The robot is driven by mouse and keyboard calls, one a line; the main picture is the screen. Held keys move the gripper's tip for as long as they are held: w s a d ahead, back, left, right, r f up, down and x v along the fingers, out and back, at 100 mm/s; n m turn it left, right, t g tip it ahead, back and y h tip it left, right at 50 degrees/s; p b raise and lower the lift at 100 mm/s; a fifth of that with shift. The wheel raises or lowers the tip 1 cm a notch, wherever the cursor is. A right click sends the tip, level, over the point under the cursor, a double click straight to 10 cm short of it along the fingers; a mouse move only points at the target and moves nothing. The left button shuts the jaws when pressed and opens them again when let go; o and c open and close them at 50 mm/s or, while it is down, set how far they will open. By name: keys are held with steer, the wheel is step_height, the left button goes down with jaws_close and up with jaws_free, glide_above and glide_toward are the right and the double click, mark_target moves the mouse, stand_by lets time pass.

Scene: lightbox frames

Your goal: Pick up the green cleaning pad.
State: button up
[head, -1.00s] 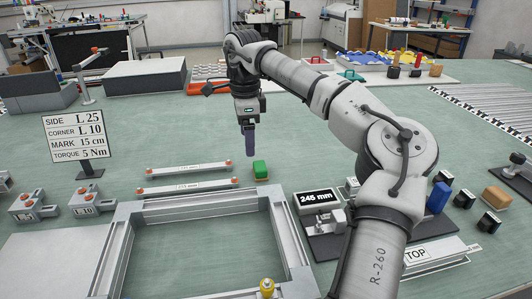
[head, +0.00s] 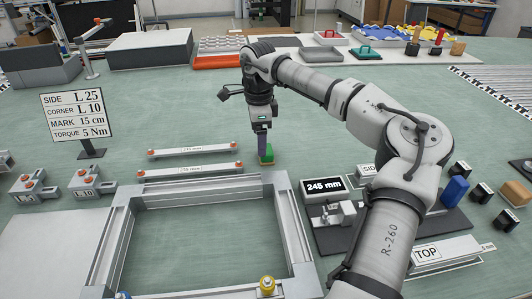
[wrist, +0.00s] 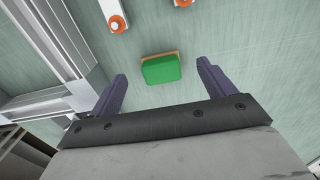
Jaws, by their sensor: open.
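The green cleaning pad (head: 269,154) lies on the green table just beyond the frame's far right corner. It shows a tan layer beneath the green in the wrist view (wrist: 161,69). My gripper (head: 263,158) points down beside the pad and partly covers it in the head view. In the wrist view my gripper (wrist: 162,80) has its two purple fingers spread wide and empty, with the pad ahead of and between their tips. The pad is not held. The exact height of the fingertips above the table is hard to tell.
A metal frame (head: 205,189) lies close in front. Two rails with orange ends (head: 190,169) lie to the left of the pad. A 245 mm display (head: 323,186) and a fixture stand to the right. The table behind the pad is clear.

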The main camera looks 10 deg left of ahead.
steer(key=f, duration=0.1)
steer(key=f+p, duration=0.1)
steer(key=f, duration=0.1)
steer(key=d+f, duration=0.1)
steer(key=f, duration=0.1)
steer(key=shift+w, duration=0.15)
steer(key=c, duration=1.1)
steer(key=shift+r, duration=0.15)
step_height(320, 180, up, 20)
steer(key=b, duration=0.1)
steer(key=o, duration=0.4)
steer(key=shift+c, duration=1.3)
